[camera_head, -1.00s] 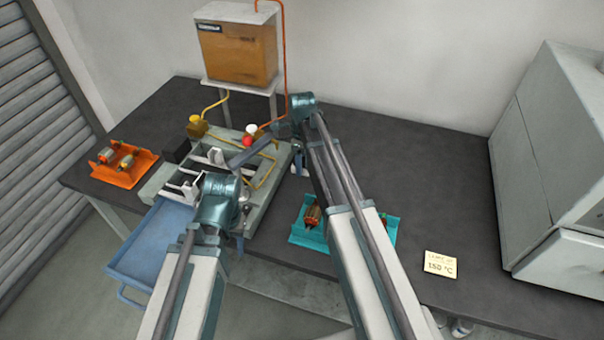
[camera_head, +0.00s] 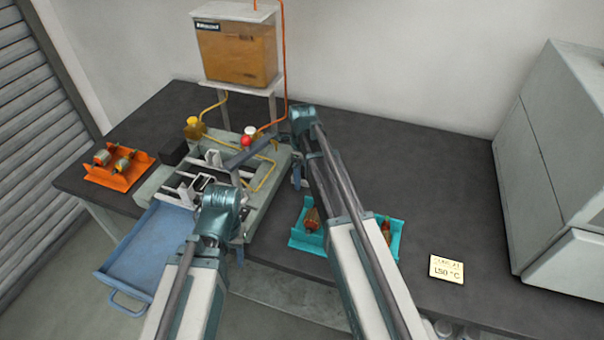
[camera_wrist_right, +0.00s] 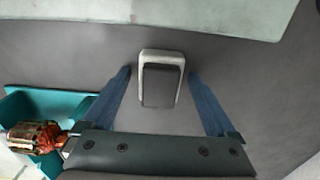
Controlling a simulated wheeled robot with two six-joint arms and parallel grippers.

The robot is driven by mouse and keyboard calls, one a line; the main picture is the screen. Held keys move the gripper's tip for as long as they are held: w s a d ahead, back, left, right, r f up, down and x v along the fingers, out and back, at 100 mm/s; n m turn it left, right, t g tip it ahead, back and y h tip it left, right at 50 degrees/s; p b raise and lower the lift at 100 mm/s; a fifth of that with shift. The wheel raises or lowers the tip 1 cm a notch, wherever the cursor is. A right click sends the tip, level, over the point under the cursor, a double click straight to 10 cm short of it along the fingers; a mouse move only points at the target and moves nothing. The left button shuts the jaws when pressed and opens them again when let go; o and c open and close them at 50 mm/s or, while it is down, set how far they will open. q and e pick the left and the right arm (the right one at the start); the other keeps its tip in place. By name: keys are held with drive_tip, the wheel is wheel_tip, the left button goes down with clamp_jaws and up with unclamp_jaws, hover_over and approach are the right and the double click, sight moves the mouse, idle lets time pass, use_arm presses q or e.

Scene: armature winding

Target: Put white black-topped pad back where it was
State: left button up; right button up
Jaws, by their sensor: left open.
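The white-rimmed, black-topped pad (camera_wrist_right: 160,84) lies on the dark table top in the right wrist view. My right gripper (camera_wrist_right: 159,76) is open, with a blue finger on either side of the pad and a gap on both sides. In the head view my right gripper (camera_head: 298,178) is partly hidden by its own arm, and I cannot make out the pad there. My left gripper (camera_head: 238,250) is open near the front edge of the winding station; its fingers are mostly hidden behind its wrist.
A teal tray (camera_head: 300,243) with copper-wound armatures stands near the right gripper. An orange tray (camera_head: 115,180) with armatures is at the left. The grey-green station (camera_head: 268,190) stands between them. A blue drawer (camera_head: 150,255) juts out below.

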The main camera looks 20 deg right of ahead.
sight(302, 172)
drive_tip(key=shift+r, duration=0.15)
wheel_tip(302, 172, up, 12)
drive_tip(key=p, duration=1.2)
drive_tip(key=s+n, duration=0.6)
drive_tip(key=n, duration=0.2)
drive_tip(key=s+a+n, duration=0.1)
drive_tip(key=s+n, duration=0.5)
drive_tip(key=n, duration=0.2)
drive_tip(key=s+a+n, duration=0.1)
drive_tip(key=s+n, duration=0.5)
drive_tip(key=n, duration=0.1)
drive_tip(key=shift+a+n+t, duration=0.15)
drive_tip(key=shift+n+t, duration=0.25)
drive_tip(key=s+a+n+g+h, duration=0.1)
drive_tip(key=s+a+n, duration=0.3)
drive_tip(key=a, duration=0.7)
drive_tip(key=shift+s+f+n, duration=0.35)
drive_tip(key=shift+s+n, duration=0.05)
drive_tip(key=shift+s, duration=0.65)
